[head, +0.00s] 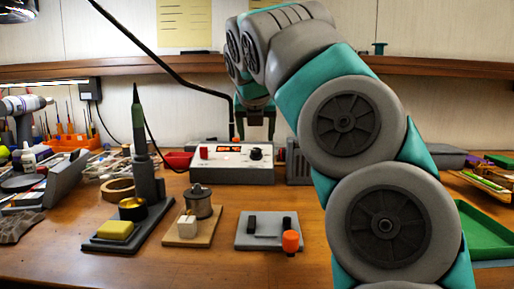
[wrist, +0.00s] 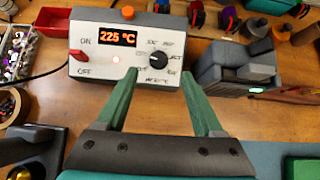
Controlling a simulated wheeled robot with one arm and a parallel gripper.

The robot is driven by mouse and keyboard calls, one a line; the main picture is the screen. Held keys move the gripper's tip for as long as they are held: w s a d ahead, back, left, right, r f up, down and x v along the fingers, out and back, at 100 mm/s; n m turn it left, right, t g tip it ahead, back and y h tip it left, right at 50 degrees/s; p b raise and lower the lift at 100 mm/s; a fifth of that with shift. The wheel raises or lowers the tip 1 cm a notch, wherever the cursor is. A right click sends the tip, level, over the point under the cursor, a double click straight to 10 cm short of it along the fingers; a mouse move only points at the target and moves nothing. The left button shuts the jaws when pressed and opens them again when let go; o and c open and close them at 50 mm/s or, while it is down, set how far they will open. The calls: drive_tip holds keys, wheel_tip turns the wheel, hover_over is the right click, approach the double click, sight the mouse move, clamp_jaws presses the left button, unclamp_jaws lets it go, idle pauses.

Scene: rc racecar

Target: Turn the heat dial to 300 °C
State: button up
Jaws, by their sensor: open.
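The heat station (head: 230,172) is a grey box with a pale top panel at the back middle of the bench. Its black heat dial (wrist: 158,60) has printed marks around it, too small to read surely; the dial (head: 256,153) also shows in the head view. The red display (wrist: 117,37) reads 225 °C. A red switch (wrist: 78,55) sits between ON and OFF labels. In the head view my gripper (head: 256,132) hangs just above the dial; contact cannot be told.
A soldering iron (head: 138,120) stands upright in its holder at the left, with a cord running from it. A grey block-shaped device (wrist: 222,68) stands right of the station. A plate with an orange knob (head: 291,241) lies in front. Bare wood lies between them.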

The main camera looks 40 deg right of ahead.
sight(256, 150)
drive_tip(key=x, duration=0.7)
clamp_jaws()
idle(0.5)
